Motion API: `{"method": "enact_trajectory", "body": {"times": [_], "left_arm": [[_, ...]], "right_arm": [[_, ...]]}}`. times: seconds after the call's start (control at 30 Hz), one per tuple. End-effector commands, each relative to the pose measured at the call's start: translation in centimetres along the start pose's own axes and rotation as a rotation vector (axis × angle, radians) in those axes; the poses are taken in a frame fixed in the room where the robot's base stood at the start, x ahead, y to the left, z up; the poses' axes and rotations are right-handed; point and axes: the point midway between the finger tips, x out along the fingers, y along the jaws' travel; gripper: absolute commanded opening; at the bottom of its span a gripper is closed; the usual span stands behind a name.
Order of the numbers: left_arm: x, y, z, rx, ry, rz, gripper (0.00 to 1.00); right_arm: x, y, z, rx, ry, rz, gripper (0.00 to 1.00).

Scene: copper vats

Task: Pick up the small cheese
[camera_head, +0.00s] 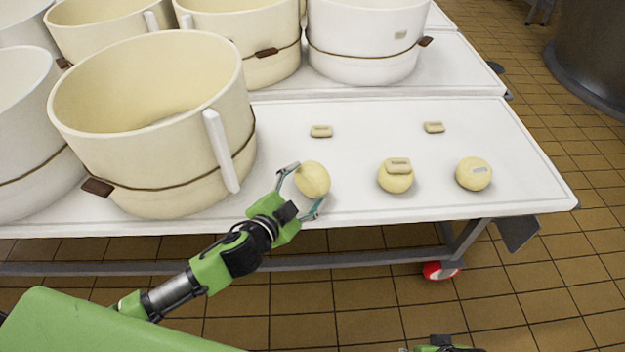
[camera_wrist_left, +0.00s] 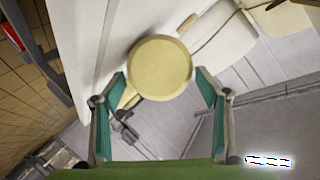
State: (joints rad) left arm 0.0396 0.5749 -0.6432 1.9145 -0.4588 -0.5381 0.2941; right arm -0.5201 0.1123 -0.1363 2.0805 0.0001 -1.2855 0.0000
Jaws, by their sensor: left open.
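A small round pale-yellow cheese (camera_head: 313,180) lies near the front edge of the white table. My left gripper (camera_head: 301,191) is open, with one finger on the far-left side of this cheese and the other at its near side. In the left wrist view the cheese (camera_wrist_left: 160,68) shows as a round disc at and just beyond the tips of the open left gripper (camera_wrist_left: 160,82). I cannot tell whether the fingers touch it. Two similar cheeses, a middle one (camera_head: 394,180) and a right one (camera_head: 473,177), lie further right. Only a green and black bit of my right arm shows at the bottom edge.
Small tan blocks lie behind the cheeses, a left one (camera_head: 321,131) and a right one (camera_head: 433,127); another block (camera_head: 398,165) rests on the middle cheese. A large cream tub (camera_head: 160,150) stands close left of my gripper, with several more tubs behind. The white table (camera_head: 520,190) is clear at right.

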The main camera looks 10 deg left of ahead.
Motion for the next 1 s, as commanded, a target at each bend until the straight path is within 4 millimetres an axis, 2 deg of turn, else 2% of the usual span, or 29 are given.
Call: {"method": "enact_trajectory", "body": {"times": [0.1,0.2,0.47,0.6,0.67,0.7,1.0], "left_arm": [[1.7,0.1,0.0,0.001,0.001,-0.001,0.68],[2.5,0.1,0.0,0.001,0.001,0.001,0.68],[2.6,0.1,0.0,0.0,0.0,0.001,0.68],[2.6,0.1,0.0,0.0,0.0,0.001,0.31],[2.6,-0.1,-0.2,0.001,0.004,-0.001,0.3],[2.6,-0.1,-0.2,0.001,0.004,-0.001,0.25],[2.5,-0.2,-0.4,0.001,0.004,-0.001,0.25]], "right_arm": [[-0.9,0.0,-0.2,0.001,0.006,0.001,0.48],[-1.4,0.1,-0.3,0.001,0.007,0.001,0.48],[-1.6,0.1,-0.4,0.001,0.007,0.001,0.48],[-1.6,0.1,-0.4,0.002,0.008,0.001,0.48],[-1.6,0.1,-0.4,0.002,0.008,0.001,0.48],[-1.6,0.1,-0.4,0.002,0.008,0.001,0.48],[-1.7,0.1,-0.6,0.002,0.012,0.001,0.48]]}}
